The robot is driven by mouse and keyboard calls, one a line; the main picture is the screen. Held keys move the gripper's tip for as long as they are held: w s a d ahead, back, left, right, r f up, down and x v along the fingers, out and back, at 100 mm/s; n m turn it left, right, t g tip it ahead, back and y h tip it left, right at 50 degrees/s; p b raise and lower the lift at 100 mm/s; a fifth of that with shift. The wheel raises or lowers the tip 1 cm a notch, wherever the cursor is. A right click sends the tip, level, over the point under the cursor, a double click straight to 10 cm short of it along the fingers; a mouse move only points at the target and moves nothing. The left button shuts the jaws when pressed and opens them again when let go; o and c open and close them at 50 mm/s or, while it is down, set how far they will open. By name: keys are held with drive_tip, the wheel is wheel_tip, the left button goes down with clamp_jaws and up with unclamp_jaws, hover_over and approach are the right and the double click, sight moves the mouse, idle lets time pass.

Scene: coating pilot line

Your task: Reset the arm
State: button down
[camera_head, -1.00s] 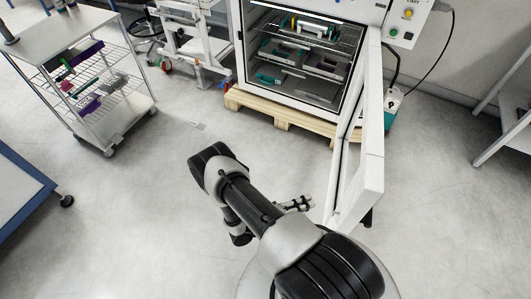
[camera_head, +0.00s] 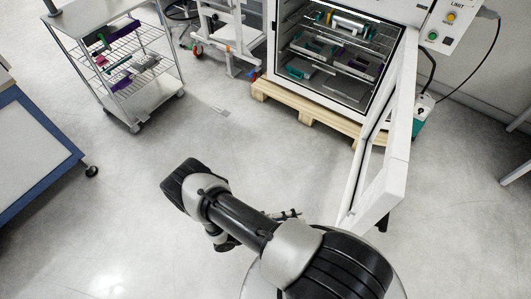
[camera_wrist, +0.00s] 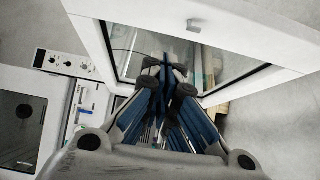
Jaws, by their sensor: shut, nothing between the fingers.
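My gripper (camera_wrist: 165,75) points up the wrist view, its blue-padded fingers meeting at the tips with nothing between them. In the head view only a small part of my gripper (camera_head: 290,214) shows behind my arm, close to the open oven door. My arm is folded over the floor in the lower middle of the head view. The open white oven door (camera_head: 397,170) stands to the right of my arm; in the wrist view its framed window (camera_wrist: 240,62) lies beyond the fingers. I cannot tell the exact gap between gripper and door.
The white oven (camera_head: 268,40) stands on a wooden pallet (camera_head: 305,108), with loaded racks inside. A wire-shelf cart (camera_head: 150,98) stands at the upper left, a blue-edged table (camera_head: 40,150) at the left. The floor (camera_head: 110,225) left of my arm is clear.

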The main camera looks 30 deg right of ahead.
drive_tip(key=w+a+r+m+g+y, duration=0.1)
drive_tip(key=w+a+r+y, duration=0.15)
drive_tip(key=r, duration=0.55)
drive_tip(key=w+a+r+g+y, duration=0.1)
drive_tip(key=w+a+r+y, duration=0.2)
drive_tip(key=r, duration=0.6)
drive_tip(key=w+a+r+m+y, duration=0.1)
drive_tip(key=w+r+y, duration=0.1)
drive_tip(key=r+y, duration=0.45)
drive_tip(key=s+a+r+n+t+y, duration=0.2)
drive_tip(key=s+r+t, duration=0.3)
drive_tip(key=r, duration=0.5)
drive_tip(key=s+a+r+n+t+y, duration=0.2)
drive_tip(key=s+r+t+y, duration=0.1)
drive_tip(key=r, duration=0.8)
drive_tip(key=shift+s+a+r+t+y, duration=0.3)
drive_tip(key=shift+s+a+t+y, duration=0.1)
drive_tip(key=shift+s+t, duration=0.55)
drive_tip(key=shift+d, duration=0.25)
